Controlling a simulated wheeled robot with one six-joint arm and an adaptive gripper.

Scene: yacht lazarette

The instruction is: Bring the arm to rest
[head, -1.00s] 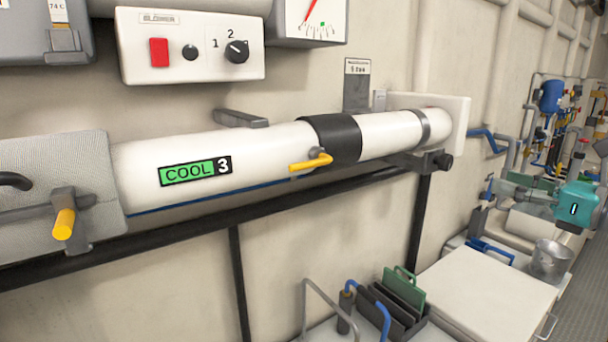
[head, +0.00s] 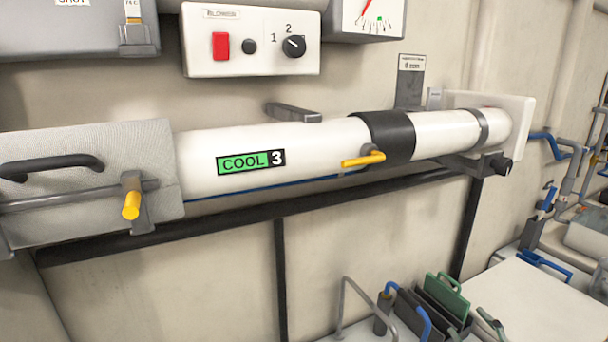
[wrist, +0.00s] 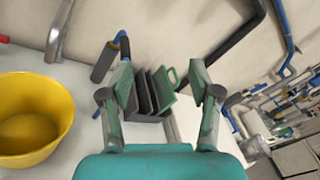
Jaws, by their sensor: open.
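My gripper (wrist: 161,76) shows in the wrist view, its two grey-green fingers spread apart and its teal body at the bottom edge. It is open, with nothing between the fingertips. Beyond the fingers is a rack of dark upright plates (wrist: 146,95) with a green handled plate (wrist: 162,84); I cannot tell how far off it is. In the head view the teal gripper body is not clearly seen. A small grey-green piece (head: 490,322) shows at the bottom edge, and I cannot tell what it is.
A yellow bowl (wrist: 32,110) stands left in the wrist view. In the head view a white pipe marked COOL 3 (head: 320,142) runs along the wall above a dark rail (head: 250,217). A bent grey tube (head: 352,300) stands beside the rack.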

